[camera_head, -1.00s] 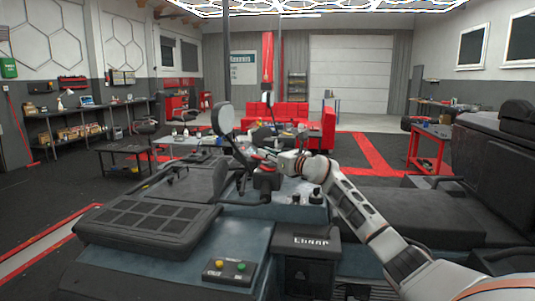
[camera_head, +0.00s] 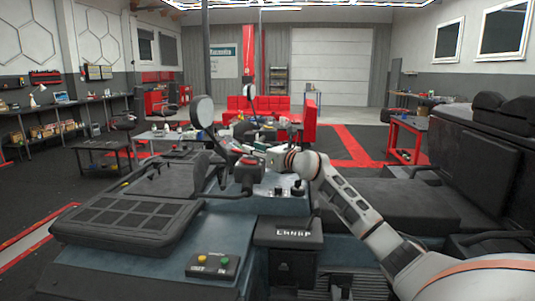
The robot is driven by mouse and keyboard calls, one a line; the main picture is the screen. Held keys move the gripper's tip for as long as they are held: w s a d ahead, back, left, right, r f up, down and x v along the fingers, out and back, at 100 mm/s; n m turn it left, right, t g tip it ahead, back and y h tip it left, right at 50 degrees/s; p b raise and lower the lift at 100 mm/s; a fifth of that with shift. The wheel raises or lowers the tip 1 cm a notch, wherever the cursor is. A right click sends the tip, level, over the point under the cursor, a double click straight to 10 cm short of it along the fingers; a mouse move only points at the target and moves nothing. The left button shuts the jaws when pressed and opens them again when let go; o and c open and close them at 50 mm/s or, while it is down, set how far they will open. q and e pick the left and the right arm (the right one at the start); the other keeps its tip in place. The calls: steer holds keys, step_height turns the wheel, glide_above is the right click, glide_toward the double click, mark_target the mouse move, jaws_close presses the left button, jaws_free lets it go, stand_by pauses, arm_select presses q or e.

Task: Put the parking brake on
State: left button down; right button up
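My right arm comes in from the lower right. My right gripper (camera_head: 262,149) is small and dark, above the vehicle's control area, and its fingers cannot be made out clearly. It appears close to a dark upright control with a red top (camera_head: 249,161); I cannot tell whether they touch. A small console (camera_head: 276,206) with black knobs (camera_head: 297,189) lies just below and right of it. No part is clearly recognisable as the parking brake, and its setting cannot be read. My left gripper is not in view.
A round mirror (camera_head: 203,111) stands on a stalk left of the controls. A black box (camera_head: 287,231) and a push-button box (camera_head: 213,264) sit in front. A large black panel (camera_head: 130,219) lies at left, a dark seat (camera_head: 392,204) at right. Work tables stand behind.

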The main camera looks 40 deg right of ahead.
steer(key=s, duration=0.8)
steer(key=shift+s+d, duration=0.2)
steer(key=shift+f, duration=0.1)
